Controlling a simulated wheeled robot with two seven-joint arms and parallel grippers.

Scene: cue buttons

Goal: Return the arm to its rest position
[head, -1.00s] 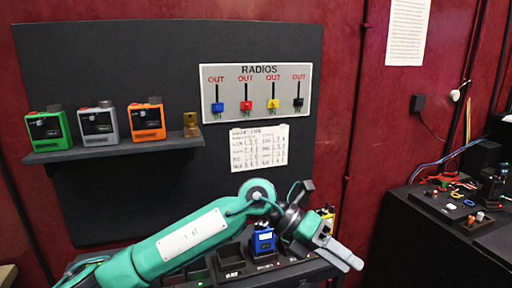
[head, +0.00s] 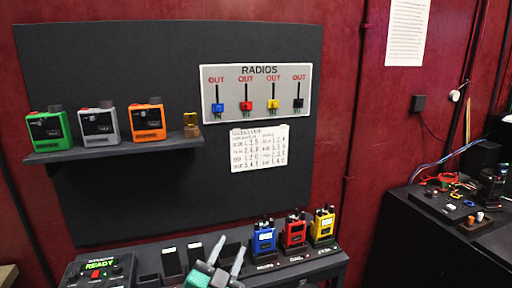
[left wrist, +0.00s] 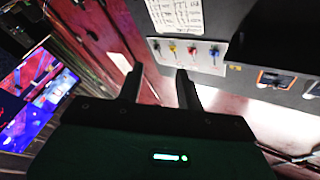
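My left gripper (head: 229,250) is at the bottom middle of the head view, low in front of the bench. Its two fingers are spread apart with nothing between them. In the left wrist view the two fingers (left wrist: 159,82) also stand apart and empty, with the wall board beyond them. Only the end of my left arm shows at the bottom edge of the head view; the rest is out of frame. My right gripper is in neither view.
The bench (head: 310,268) holds a blue radio (head: 263,239), a red radio (head: 294,232), a yellow radio (head: 322,227) and a box reading READY (head: 98,270). A shelf (head: 110,148) carries green, grey and orange units. The RADIOS panel (head: 256,72) has coloured switches. A black cabinet (head: 425,240) stands at right.

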